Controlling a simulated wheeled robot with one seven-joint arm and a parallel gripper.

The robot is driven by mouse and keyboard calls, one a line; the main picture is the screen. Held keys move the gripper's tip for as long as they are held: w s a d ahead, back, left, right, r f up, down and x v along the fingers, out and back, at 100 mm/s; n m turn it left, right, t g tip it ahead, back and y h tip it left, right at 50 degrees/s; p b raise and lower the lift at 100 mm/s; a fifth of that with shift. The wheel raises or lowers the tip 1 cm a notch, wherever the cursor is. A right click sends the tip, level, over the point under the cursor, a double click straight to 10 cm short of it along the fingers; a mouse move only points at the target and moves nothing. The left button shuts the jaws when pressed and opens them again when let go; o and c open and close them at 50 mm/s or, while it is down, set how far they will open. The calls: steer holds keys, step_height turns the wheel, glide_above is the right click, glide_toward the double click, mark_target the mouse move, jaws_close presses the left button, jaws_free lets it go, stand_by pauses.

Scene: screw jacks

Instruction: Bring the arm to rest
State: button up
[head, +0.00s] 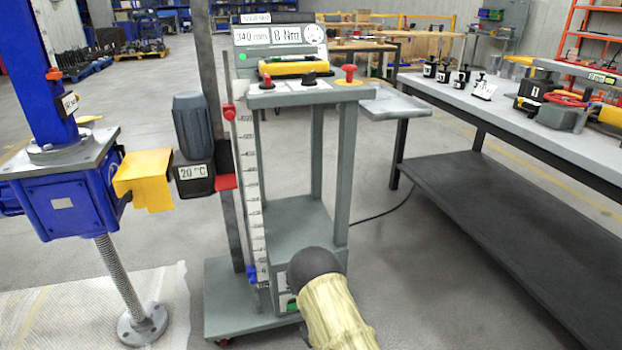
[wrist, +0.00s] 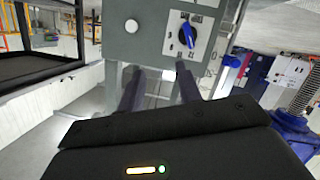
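My arm, with a beige sleeve (head: 340,312) and a dark rounded end, reaches in from the bottom of the head view in front of the grey stand's lower part. My gripper does not show clearly there. In the wrist view my gripper (wrist: 158,70) has two dark fingers set apart with nothing held between them. Just past the fingertips is a grey control panel (wrist: 150,32) with a blue rotary knob (wrist: 187,35) and a white round button. I cannot tell whether the fingers touch the panel.
The grey wheeled stand (head: 343,180) carries a display, a red button and a scale. A blue screw jack (head: 68,205) stands at left. A workbench (head: 480,110) with small jacks is at right. Open floor (head: 400,290) lies between stand and bench.

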steer(key=s+d+r+m+g+h+p, duration=0.1)
steer(key=s+d+r+m+g, duration=0.2)
steer(key=r, duration=0.5)
steer(key=s+d+r+m+g+h+p, duration=0.1)
steer(key=d+r+g+p, duration=0.2)
steer(key=r, duration=0.6)
steer(key=s+d+r+m+g, duration=0.1)
steer(key=s+d+r+g, duration=0.1)
steer(key=s+r, duration=0.35)
steer(key=s+d+r+m+g+p, duration=0.1)
steer(key=s+d+r+g, duration=0.15)
steer(key=s, duration=0.65)
steer(key=s+d+r+g, duration=0.2)
steer(key=s+d+r, duration=0.1)
steer(key=s+r, duration=0.3)
steer(key=w+p+v, duration=0.2)
steer(key=p+v, duration=0.9)
steer(key=p, duration=0.1)
steer(key=w+r+p+v, duration=0.1)
steer(key=w+p+v, duration=0.2)
steer(key=p+v, duration=0.9)
steer(key=w+a+p+v, duration=0.1)
steer(key=w+p+v, duration=0.1)
steer(key=p+v, duration=1)
steer(key=shift+a+r+p, duration=0.25)
steer(key=shift+r+p, duration=0.3)
steer(key=shift+p, duration=0.45)
steer(key=shift+d, duration=0.1)
